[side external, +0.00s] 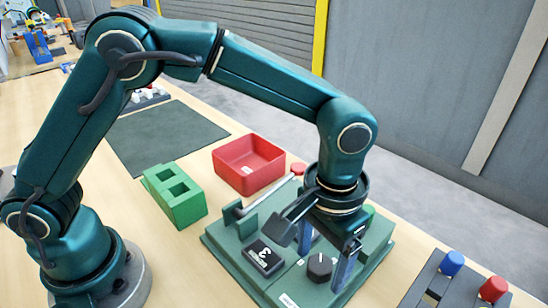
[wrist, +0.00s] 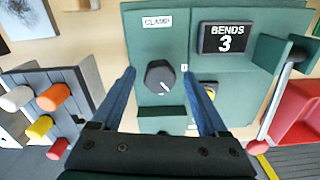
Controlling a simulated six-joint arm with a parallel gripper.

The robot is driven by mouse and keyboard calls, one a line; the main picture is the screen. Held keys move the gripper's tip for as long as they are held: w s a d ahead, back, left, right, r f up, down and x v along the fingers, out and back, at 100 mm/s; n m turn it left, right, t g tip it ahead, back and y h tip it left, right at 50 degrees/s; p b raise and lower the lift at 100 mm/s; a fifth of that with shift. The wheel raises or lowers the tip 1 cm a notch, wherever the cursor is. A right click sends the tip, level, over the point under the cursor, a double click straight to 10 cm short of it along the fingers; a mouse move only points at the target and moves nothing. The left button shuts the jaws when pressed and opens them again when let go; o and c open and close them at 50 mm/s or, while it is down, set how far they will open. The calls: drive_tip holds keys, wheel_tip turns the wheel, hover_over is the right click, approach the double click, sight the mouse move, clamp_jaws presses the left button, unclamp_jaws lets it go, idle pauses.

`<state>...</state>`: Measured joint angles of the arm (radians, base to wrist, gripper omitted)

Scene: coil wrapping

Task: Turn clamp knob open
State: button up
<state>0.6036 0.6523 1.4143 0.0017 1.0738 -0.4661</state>
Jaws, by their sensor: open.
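The clamp knob is a dark, faceted knob with a white pointer line. In the wrist view the knob (wrist: 160,77) sits on the green fixture (wrist: 160,45) below a white CLAMP label (wrist: 158,21). Its pointer line slants to the lower right. In the side view the knob (side external: 320,267) is on the fixture's front part. My gripper (wrist: 158,73) is open, with its two blue fingers either side of the knob in the wrist picture and a gap on both sides. In the side view my gripper (side external: 325,255) is over the fixture; whether the fingertips reach knob height is unclear.
A display (wrist: 228,38) reads BENDS 3. A crank lever with a red end (side external: 299,168) stands at the fixture's back. A red bin (side external: 248,163) and a green block (side external: 176,194) lie behind. A rack (side external: 455,285) with coloured pegs stands at right.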

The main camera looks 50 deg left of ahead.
clamp_jaws()
drive_tip(key=m, duration=0.3)
drive_tip(key=shift+m, duration=2.2)
unclamp_jaws()
